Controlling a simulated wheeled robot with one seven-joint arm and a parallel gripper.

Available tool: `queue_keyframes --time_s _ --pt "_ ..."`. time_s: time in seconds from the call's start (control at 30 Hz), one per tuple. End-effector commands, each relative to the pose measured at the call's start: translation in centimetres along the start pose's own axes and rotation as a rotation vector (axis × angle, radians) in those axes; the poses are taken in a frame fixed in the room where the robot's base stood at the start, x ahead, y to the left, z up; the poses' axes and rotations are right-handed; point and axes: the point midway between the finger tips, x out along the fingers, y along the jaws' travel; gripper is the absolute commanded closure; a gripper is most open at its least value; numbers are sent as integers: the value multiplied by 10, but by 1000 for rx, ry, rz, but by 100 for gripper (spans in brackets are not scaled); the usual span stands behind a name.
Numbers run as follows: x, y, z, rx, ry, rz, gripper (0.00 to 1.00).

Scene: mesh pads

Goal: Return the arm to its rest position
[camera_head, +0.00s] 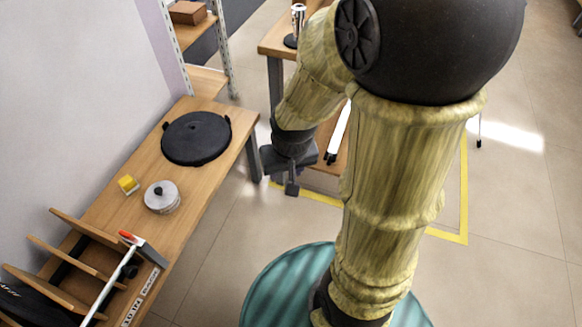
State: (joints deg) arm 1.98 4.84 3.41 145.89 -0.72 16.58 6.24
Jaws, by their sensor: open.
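My arm fills the middle and right of the head view, with yellow-green wood-like links and a large dark upper joint. It rises from near a teal round base at the bottom and bends down to the left. My gripper (290,176) hangs at its end, dark grey, over the floor just right of the wooden bench (213,164). It is open and I see nothing held in it. The fingers are small and partly hidden by the wrist.
A second table (270,45) and shelves (204,83) stand behind. The right floor is largely clear.

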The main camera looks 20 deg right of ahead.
Motion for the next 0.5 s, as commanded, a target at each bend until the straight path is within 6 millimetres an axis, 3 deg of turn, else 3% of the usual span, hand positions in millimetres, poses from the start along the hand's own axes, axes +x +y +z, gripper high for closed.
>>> queue_keyframes --time_s 0.13,0.5 --pt "-20 7 7 -65 12 6 56" --pt "-24 8 8 -75 9 6 56"
